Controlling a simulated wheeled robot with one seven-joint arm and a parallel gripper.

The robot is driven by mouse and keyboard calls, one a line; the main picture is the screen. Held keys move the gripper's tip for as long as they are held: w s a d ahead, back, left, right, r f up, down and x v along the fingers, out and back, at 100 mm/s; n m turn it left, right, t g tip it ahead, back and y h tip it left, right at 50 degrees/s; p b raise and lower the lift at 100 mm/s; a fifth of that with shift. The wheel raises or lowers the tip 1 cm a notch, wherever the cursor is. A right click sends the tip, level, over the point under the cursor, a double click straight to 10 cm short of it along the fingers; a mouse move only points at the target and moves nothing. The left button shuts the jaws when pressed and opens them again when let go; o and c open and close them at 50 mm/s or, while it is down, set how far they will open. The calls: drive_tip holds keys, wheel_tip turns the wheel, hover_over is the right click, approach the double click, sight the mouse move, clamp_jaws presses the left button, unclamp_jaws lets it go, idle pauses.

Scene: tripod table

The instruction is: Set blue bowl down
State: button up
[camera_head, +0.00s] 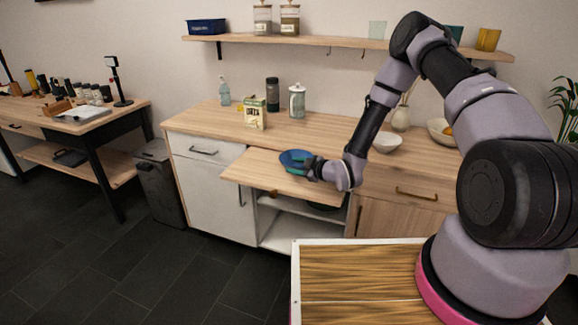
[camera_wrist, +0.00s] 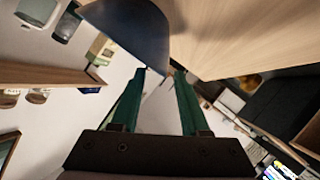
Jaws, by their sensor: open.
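The blue bowl (camera_head: 294,158) appears to rest on the pulled-out wooden board (camera_head: 262,177), near the counter's front edge. My gripper (camera_head: 312,166) is just to the right of the bowl, low over the board. In the wrist view the bowl (camera_wrist: 128,30) shows as a dark blue curved shape at the top. The green fingers of my gripper (camera_wrist: 159,76) are apart with nothing held between them. The left fingertip is at the bowl's rim; I cannot tell whether it touches.
A white bowl (camera_head: 386,141) is to the right. A wall shelf (camera_head: 340,42) is above. The board's left part is clear.

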drive_tip(key=v, duration=0.8)
drive_tip(key=w+d+r+m+g+h, duration=0.1)
drive_tip(key=w+d+r+m+h, duration=0.15)
drive_tip(key=d+r, duration=0.5)
drive_tip(key=w+d+r+m+h, duration=0.2)
drive_tip(key=d+r+m+h, duration=0.15)
drive_tip(key=r, duration=0.65)
drive_tip(key=s+d+r+m+h, duration=0.2)
drive_tip(key=s+d+r, duration=0.15)
drive_tip(key=r, duration=0.35)
drive_tip(key=s+d+r+m+h, duration=0.1)
drive_tip(key=s+d+r+m, duration=0.25)
drive_tip(key=r, duration=0.25)
drive_tip(key=s+r+m+g, duration=0.1)
drive_tip(key=s+r, duration=0.3)
drive_tip(key=s, duration=0.4)
drive_tip(key=s+r+m+y, duration=0.1)
drive_tip(key=s+r+m, duration=0.3)
drive_tip(key=s, duration=0.3)
drive_tip(key=s+r+m+g, duration=0.1)
drive_tip(key=s+r+m, duration=0.2)
drive_tip(key=s, duration=0.5)
drive_tip(key=shift+s+r+g, duration=0.3)
drive_tip(key=shift+r, duration=0.5)
